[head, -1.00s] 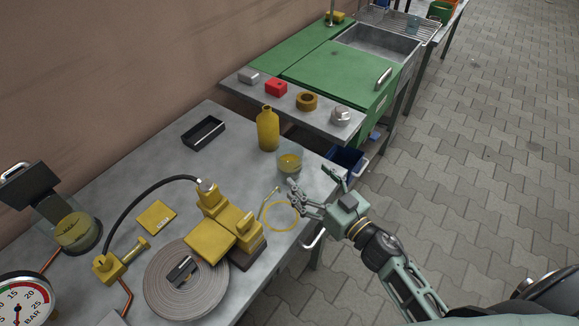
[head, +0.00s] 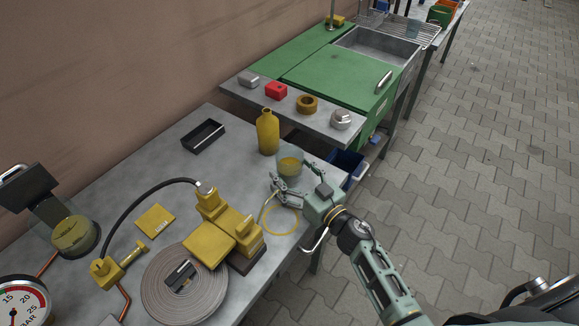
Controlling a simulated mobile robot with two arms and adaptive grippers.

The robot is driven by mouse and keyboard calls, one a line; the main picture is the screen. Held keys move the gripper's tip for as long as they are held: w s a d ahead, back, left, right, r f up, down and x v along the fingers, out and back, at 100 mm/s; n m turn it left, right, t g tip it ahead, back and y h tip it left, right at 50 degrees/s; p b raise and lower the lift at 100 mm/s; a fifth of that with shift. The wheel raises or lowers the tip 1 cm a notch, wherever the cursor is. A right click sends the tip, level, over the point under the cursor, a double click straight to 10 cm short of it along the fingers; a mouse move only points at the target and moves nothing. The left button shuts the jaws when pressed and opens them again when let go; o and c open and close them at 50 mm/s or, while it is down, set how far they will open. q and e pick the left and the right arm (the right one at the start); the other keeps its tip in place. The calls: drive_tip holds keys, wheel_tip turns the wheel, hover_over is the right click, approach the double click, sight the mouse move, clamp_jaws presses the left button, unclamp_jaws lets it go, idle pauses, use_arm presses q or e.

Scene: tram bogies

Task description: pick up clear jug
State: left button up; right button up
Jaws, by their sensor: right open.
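The clear jug (head: 290,160) is a small see-through vessel with yellow contents. It stands upright near the right edge of the grey workbench, just in front of the yellow bottle (head: 267,132). My right gripper (head: 296,177) is open at the jug's near side, with its fingers spread close around the jug's lower part. I cannot tell whether they touch it. My left gripper is out of view.
A yellow ring (head: 281,214) lies under my right gripper. A yellow pump-like block (head: 225,232) and a coiled grey hose (head: 160,285) stand to the left. A black tray (head: 203,135) lies further back. Bare bench lies between tray and pump.

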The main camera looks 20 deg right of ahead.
drive_tip(key=shift+c, duration=0.2)
drive_tip(key=c, duration=1.2)
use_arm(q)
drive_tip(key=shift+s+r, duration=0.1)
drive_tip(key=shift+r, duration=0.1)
use_arm(e)
drive_tip(key=shift+r, duration=0.1)
